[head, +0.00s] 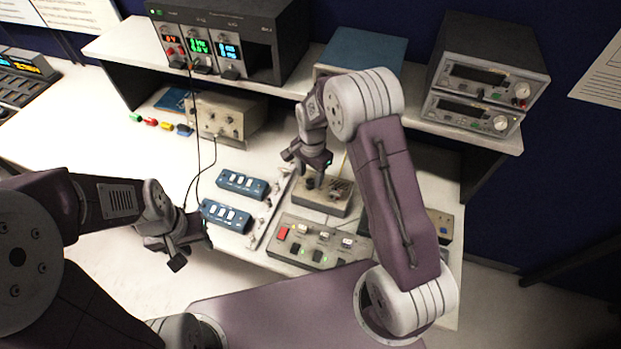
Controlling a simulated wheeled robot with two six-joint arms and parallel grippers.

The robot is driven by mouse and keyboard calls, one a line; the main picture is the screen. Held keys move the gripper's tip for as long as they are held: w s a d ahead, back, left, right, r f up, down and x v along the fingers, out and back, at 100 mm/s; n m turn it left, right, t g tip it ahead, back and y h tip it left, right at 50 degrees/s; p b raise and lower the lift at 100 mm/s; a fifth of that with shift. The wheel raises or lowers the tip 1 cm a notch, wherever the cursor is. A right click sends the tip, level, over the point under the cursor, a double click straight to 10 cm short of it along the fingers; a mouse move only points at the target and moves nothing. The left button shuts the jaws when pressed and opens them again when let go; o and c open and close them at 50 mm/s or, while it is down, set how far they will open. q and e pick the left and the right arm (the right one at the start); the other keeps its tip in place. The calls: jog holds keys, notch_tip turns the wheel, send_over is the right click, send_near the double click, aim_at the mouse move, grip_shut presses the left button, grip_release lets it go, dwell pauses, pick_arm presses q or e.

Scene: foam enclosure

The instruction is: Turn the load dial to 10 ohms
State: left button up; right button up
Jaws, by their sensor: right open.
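A small beige box (321,204) with dark knobs on top sits on the white bench near the middle; the load dial appears to be among these knobs, but its markings are too small to read. My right gripper (308,175) is open and points down at the box's top, close to the knobs. I cannot tell whether it touches or surrounds one. My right arm hides part of the area to the right of the box. My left gripper (190,253) hangs near the bench's front edge, away from the box, and I see nothing in it.
A grey switch panel (297,246) with coloured buttons lies in front of the box. Two blue modules (241,184) lie to its left. A beige instrument (225,117) stands behind. A shelf carries a black power supply (228,35) and stacked grey instruments (485,75).

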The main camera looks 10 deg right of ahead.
aim_at(312, 181)
notch_tip(312, 181, up, 7)
jog(key=shift+b, duration=0.4)
jog(key=shift+d, duration=0.15)
jog(key=s+d+n+b, duration=0.1)
jog(key=s+d+n, duration=0.1)
jog(key=s+n, duration=0.3)
jog(key=s+d+f+n, duration=0.1)
jog(key=s+n, duration=0.4)
jog(key=s, duration=0.8)
jog(key=shift+d+f+t+b, duration=0.3)
jog(key=shift+d+t+b, duration=0.1)
